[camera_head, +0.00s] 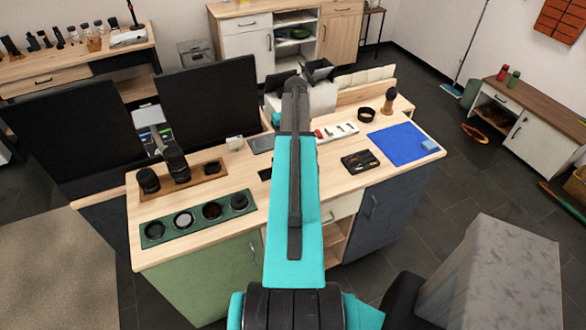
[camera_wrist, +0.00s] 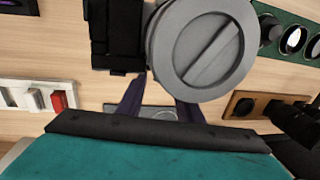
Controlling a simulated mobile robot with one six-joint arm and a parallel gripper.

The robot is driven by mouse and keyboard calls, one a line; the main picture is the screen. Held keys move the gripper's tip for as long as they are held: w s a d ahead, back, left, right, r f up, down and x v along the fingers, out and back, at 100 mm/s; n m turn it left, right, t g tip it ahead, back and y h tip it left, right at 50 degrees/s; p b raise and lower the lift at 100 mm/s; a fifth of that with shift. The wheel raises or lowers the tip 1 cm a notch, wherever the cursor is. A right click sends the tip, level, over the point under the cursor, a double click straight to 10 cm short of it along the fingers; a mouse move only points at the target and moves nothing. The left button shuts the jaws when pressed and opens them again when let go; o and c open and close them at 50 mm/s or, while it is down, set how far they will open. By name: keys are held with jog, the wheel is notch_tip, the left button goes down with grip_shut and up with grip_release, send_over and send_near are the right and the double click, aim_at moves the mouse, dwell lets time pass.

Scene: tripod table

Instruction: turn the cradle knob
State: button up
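In the wrist view a large round grey knob (camera_wrist: 178,62) with a raised bar running diagonally across its face fills the upper middle. A black block-shaped part (camera_wrist: 115,35) stands beside it on the left. My gripper (camera_wrist: 160,90) points up from the lower edge with its two dark fingers spread and nothing between them. The fingers end near the knob's lower left rim; the right one meets the rim in the picture, but I cannot tell whether they touch. The bar is not between the fingers. In the head view my arm hides the knob and the gripper.
On the workbench (camera_head: 230,160) are a green tray (camera_head: 165,238) of round lens parts, a wooden holder (camera_head: 208,185) with black lenses, a blue mat (camera_head: 395,152) and a black tray (camera_head: 360,161). Two dark monitor-like panels (camera_head: 205,95) stand at left.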

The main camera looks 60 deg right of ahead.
jog(key=shift+r, duration=0.1)
dwell(0.3)
jog(key=shift+s+d+r, duration=0.1)
jog(key=shift+r, duration=1.1)
jog(key=shift+s+d+r, duration=0.1)
jog(key=shift+r, duration=1.05)
jog(key=shift+w, duration=0.1)
